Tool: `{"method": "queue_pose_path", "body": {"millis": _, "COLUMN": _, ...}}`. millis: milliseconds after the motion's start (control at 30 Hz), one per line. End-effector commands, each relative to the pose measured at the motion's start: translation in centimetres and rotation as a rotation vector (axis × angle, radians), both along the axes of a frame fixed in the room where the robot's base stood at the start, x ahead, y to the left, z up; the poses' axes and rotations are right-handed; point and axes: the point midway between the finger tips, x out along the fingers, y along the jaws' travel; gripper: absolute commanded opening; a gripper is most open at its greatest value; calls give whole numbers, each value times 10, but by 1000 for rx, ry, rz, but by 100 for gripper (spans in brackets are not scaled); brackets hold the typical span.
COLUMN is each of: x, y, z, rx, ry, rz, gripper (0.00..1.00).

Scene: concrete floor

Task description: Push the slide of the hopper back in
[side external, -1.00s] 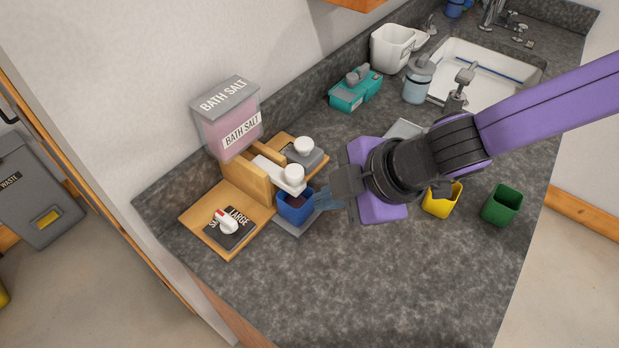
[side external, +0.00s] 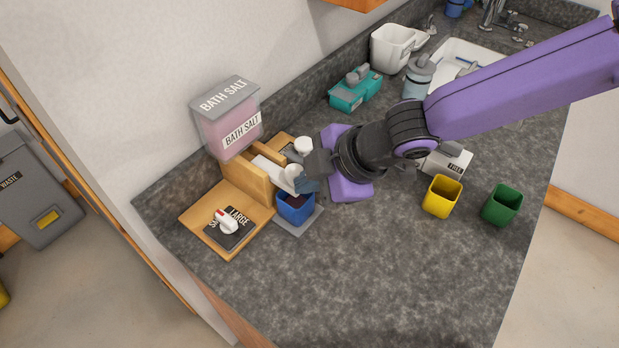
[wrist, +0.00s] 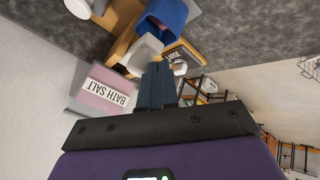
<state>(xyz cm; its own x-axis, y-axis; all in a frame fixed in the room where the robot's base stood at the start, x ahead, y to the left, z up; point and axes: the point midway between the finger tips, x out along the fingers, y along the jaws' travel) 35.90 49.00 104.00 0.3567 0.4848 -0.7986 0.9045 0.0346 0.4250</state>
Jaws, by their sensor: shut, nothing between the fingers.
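The hopper (side external: 228,128) is a clear box of pink bath salt on a wooden stand. Its white slide (side external: 267,169) sticks out of the stand toward the blue cup (side external: 295,209), with a round white knob (side external: 294,173) at its outer end. The blue cup stands below the knob with dark contents. My gripper (side external: 303,184) is shut and empty, its fingertips right beside the knob on its outer side. In the wrist view the shut fingers (wrist: 156,72) lie against or just in front of the white knob (wrist: 143,52); I cannot tell whether they touch.
A second white knob (side external: 303,146) is behind the slide. Yellow (side external: 442,197) and green (side external: 502,205) cups stand to the right. A teal box (side external: 355,92) is at the back. The front counter is clear.

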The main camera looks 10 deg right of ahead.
Motion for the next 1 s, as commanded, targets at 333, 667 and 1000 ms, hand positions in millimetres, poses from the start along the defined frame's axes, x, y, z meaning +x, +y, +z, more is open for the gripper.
{"method": "queue_pose_path", "body": {"millis": 333, "x": 17, "y": 17, "z": 0, "rx": -1, "ry": -1, "rz": -3, "gripper": 0}}
{"method": "queue_pose_path", "body": {"millis": 667, "x": 45, "y": 44, "z": 0, "rx": 0, "ry": 0, "rz": -2, "gripper": 0}}
{"method": "queue_pose_path", "body": {"millis": 1000, "x": 47, "y": 47, "z": 0, "rx": 1, "ry": -1, "rz": 0, "gripper": 0}}
